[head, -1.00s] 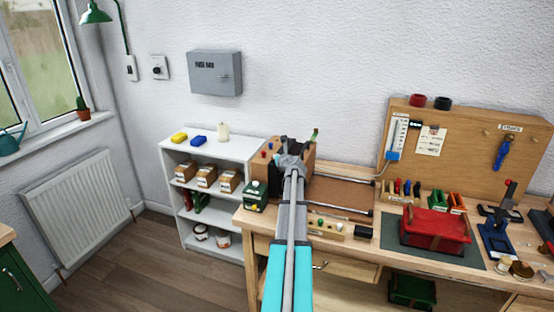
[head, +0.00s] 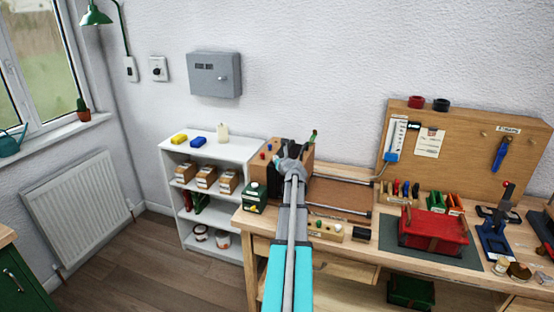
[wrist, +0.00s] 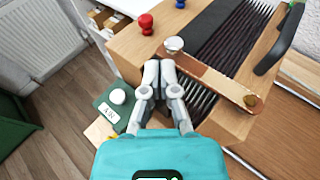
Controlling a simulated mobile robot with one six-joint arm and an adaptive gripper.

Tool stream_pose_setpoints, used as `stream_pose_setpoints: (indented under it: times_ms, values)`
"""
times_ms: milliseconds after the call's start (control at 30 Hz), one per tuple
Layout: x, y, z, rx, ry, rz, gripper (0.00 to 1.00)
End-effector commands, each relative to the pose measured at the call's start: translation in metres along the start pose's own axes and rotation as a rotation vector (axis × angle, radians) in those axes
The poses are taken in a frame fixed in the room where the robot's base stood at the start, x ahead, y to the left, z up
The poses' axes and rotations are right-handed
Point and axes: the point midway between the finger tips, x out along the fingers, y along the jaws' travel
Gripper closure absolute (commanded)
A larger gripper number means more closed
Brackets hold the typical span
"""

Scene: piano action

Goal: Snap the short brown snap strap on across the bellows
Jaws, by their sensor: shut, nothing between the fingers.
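The brown snap strap (wrist: 215,80) lies across the black pleated bellows (wrist: 240,35) in the wrist view. A round silver cap (wrist: 174,44) is at its left end, and a brass stud (wrist: 250,100) is at its right end. I cannot tell whether either end is snapped. My gripper (wrist: 159,64) is shut and empty, its fingertips just below and left of the silver cap. In the head view my gripper (head: 291,158) is in front of the wooden end of the bellows unit (head: 305,155) and hides much of it, including the strap.
Red (wrist: 145,22) and blue knobs stand on the wooden end block. A black handle (wrist: 280,38) arches at the right. A green box with a white knob (wrist: 118,96) stands at the bench's left end.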

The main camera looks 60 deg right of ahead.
Motion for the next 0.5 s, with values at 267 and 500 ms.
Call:
stream_pose_setpoints:
  times_ms: [267,500]
  values:
    - [-0.051,0.013,0.002,0.0,0.0,-0.001,1.0]
    - [-0.086,0.021,0.002,0.0,0.0,0.0,1.0]
